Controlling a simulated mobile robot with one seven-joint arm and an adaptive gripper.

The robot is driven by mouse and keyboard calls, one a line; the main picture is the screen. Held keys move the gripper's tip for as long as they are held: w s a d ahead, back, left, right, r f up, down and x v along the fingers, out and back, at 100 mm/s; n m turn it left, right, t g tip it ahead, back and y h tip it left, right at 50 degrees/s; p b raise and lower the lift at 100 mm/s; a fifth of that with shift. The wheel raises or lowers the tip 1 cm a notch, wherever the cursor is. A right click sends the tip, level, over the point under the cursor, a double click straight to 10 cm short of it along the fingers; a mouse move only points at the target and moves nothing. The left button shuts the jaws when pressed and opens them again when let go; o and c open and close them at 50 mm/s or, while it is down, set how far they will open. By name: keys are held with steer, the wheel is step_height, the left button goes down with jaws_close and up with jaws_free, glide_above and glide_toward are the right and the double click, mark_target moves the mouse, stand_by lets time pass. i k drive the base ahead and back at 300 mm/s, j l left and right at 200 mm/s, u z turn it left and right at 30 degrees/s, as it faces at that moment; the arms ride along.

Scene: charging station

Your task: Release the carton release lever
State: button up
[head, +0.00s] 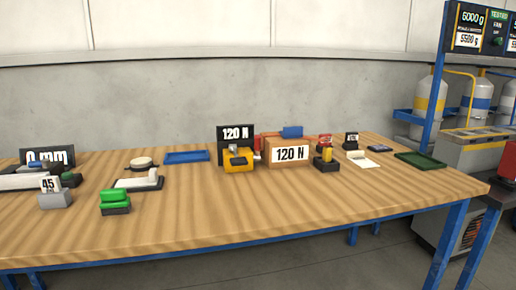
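A brown carton (290,154) with a white "120 N" label stands on the wooden table, right of centre in the head view. A blue block (292,132) sits at the carton's top, with a reddish bar (270,134) to its left. A yellow and black device (238,157) stands just left of the carton, under a black "120 N" sign (235,133). A small red, yellow and black device (326,155) stands at its right. I cannot tell which part is the release lever. My gripper is not in view.
The wooden table (220,222) has a clear front strip. At left are a green-topped block (115,201), a grey "45" block (54,194) and a white-handled device (140,182). A blue tray (186,156) lies behind; a green tray (420,160) lies right. A blue post (436,90) rises beyond.

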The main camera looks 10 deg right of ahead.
mark_target(257, 138)
steer(key=i+l+u, duration=0.2)
steer(key=l, duration=0.6)
steer(key=l+u, duration=0.15)
steer(key=l, duration=0.7)
